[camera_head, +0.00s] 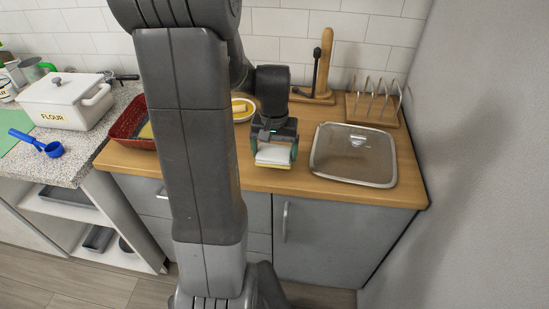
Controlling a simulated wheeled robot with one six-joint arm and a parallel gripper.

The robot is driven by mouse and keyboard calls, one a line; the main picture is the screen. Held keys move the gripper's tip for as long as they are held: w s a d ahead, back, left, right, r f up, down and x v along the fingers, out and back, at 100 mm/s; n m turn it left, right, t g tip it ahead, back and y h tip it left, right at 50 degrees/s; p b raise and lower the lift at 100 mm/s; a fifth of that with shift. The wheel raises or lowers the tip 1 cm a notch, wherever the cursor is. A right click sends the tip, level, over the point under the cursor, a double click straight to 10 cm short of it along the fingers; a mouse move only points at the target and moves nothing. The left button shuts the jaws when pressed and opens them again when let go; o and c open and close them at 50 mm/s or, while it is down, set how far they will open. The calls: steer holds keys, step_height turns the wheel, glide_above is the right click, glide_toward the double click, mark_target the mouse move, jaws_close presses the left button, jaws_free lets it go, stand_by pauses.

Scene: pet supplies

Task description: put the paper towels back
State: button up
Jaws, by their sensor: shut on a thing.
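My gripper (274,153) hangs over the front part of the wooden counter, left of a glass lid. Its jaws are shut on a white block-like thing (273,156) with a yellowish lower edge. I cannot tell whether this is the paper towels; much of it is hidden by the gripper. I cannot tell whether it touches the counter. A wooden stand with an upright post (325,62) is at the back against the tiled wall, behind and right of my gripper. No roll shows on the post.
The glass lid (340,165) lies at the right front of the wooden counter (233,176). A rack with metal loops (377,108) stands behind it. A yellow-filled dish (243,109) and a red basket (132,125) are left. A white flour pot (68,98) stands farther left.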

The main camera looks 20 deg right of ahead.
mark_target(274, 152)
steer(key=shift+f, duration=1.6)
steer(key=shift+f, duration=0.15)
steer(key=o, duration=0.8)
steer(key=shift+c, duration=0.2)
step_height(274, 152, up, 12)
steer(key=shift+r, duration=0.15)
